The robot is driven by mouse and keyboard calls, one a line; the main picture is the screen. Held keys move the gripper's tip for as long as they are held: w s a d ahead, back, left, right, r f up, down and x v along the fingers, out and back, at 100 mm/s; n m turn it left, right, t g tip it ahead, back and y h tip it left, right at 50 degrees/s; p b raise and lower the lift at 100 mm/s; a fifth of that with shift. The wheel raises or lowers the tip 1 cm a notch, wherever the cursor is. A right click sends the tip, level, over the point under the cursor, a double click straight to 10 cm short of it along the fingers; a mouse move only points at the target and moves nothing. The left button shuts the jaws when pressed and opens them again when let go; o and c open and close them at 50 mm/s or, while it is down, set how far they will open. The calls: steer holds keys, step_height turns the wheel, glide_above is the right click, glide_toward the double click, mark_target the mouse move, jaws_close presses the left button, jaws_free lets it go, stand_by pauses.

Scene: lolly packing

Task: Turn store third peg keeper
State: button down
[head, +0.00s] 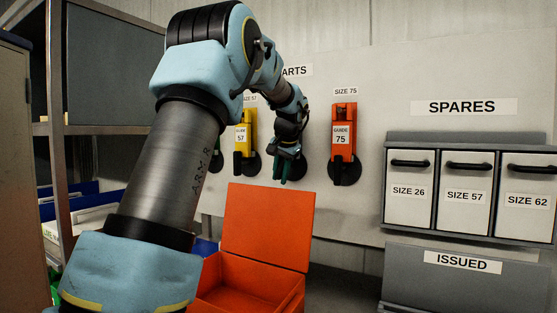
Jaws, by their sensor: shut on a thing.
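A row of pegs runs along the grey wall panel. The third peg (296,170) shows as a dark round base with a small green part, mostly hidden by my gripper (286,155). My gripper is at this peg and is shut on its keeper; the fingertips and the keeper's angle are too small and covered to make out. The yellow guide 57 (243,140) hangs on the peg to the left, and the orange guide 75 (343,140) on the peg to the right. A partly hidden green piece shows at the far left peg.
An open orange box (266,225) with its lid up stands below the pegs. Spares drawers (467,195) for sizes 26, 57 and 62 are at the right, above the issued bin (460,280). A metal rack (68,130) stands at the left.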

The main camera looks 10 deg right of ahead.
steer(key=shift+s+d+n+g+h+p, duration=0.2)
steer(key=shift+g+h+p, duration=0.55)
steer(key=shift+p, duration=0.3)
steer(key=shift+s+d+n+g+h+p, duration=0.1)
steer(key=shift+d+n+g+h+p, duration=0.1)
steer(key=shift+g+h+p, duration=0.55)
steer(key=shift+f+p, duration=0.15)
steer(key=shift+p, duration=0.2)
steer(key=c, duration=0.7)
jaws_free()
steer(key=b+v, duration=0.2)
steer(key=v, duration=0.9)
steer(key=shift+s+a+f, duration=0.1)
steer(key=shift+a, duration=0.05)
steer(key=shift+s, duration=0.1)
